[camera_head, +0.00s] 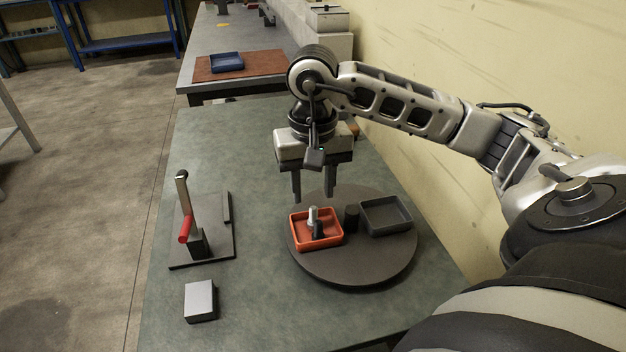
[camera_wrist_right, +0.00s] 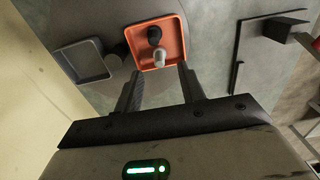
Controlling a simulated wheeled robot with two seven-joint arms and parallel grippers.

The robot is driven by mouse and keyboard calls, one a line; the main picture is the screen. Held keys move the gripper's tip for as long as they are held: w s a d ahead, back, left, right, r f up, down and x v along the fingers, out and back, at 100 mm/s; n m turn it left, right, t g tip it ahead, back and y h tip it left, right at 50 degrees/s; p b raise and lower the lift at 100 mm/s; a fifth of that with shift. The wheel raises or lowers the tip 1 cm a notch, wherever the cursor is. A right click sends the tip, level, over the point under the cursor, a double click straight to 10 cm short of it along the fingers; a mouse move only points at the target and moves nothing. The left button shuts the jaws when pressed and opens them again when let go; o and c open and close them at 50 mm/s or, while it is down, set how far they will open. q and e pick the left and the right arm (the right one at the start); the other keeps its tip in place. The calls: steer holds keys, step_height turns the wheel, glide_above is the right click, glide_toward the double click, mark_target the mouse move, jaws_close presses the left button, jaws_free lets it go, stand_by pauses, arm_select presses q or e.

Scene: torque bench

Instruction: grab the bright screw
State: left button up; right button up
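The bright screw (camera_head: 312,215) stands upright in an orange tray (camera_head: 334,244) on a round dark turntable (camera_head: 345,275). A dark screw (camera_head: 318,230) stands beside it in the same tray. In the right wrist view the bright screw (camera_wrist_right: 159,57) shows pale, between the dark screw (camera_wrist_right: 154,36) and my fingers. My right gripper (camera_head: 312,198) points down above the far side of the tray. Its two fingers are apart and empty; the wrist view shows the open gripper (camera_wrist_right: 160,78) too. My left gripper is in neither view.
A grey tray (camera_head: 386,215) and a black post (camera_head: 351,218) are also on the turntable. A grey block (camera_head: 200,300) lies in front. The bench between is clear.

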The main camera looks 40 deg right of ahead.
mark_target(313, 208)
steer(key=shift+w+d+f+p, duration=0.1)
steer(key=shift+f+p, duration=0.1)
steer(key=shift+f, duration=1.35)
steer(key=shift+d+f+p, duration=0.1)
steer(key=shift+f+p, duration=0.05)
steer(key=shift+f, duration=1.4)
jaws_close()
